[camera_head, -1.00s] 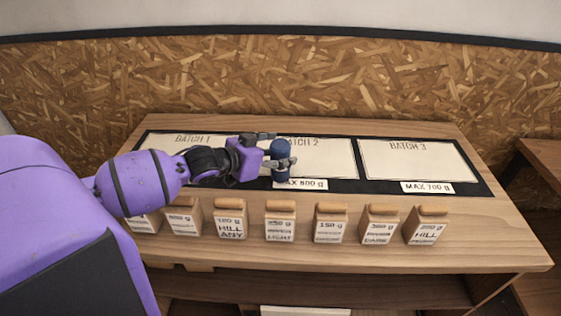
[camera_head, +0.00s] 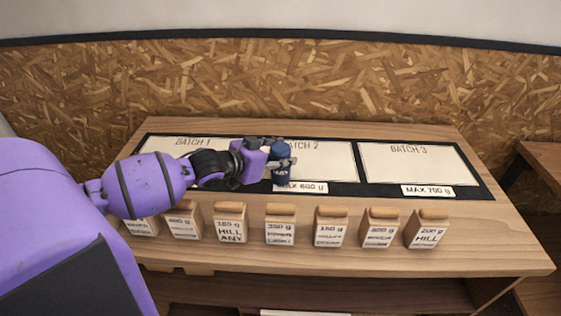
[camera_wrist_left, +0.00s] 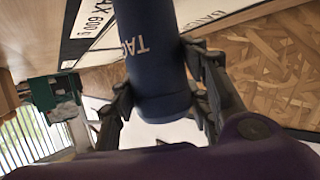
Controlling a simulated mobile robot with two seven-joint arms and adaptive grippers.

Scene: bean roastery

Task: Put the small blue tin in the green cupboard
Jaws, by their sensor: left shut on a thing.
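The small blue tin (camera_head: 282,148) is upright between the fingers of my left gripper (camera_head: 280,163), over the front part of the mat by the BATCH 2 area. In the left wrist view the dark blue tin (camera_wrist_left: 152,55) with pale letters fills the space between the two fingers (camera_wrist_left: 160,100), which are shut on it. Whether the tin touches the mat cannot be told. A dark green box-like thing (camera_wrist_left: 42,95) shows at the left of the wrist view; it may be the green cupboard. No cupboard shows in the head view. My right gripper is out of view.
A wooden table (camera_head: 400,205) carries a black mat (camera_head: 358,175) with white batch areas and weight labels. Several labelled wooden blocks (camera_head: 331,228) stand in a row along its front. A chipboard wall (camera_head: 330,85) is behind. Another wooden surface (camera_head: 545,160) is at the right.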

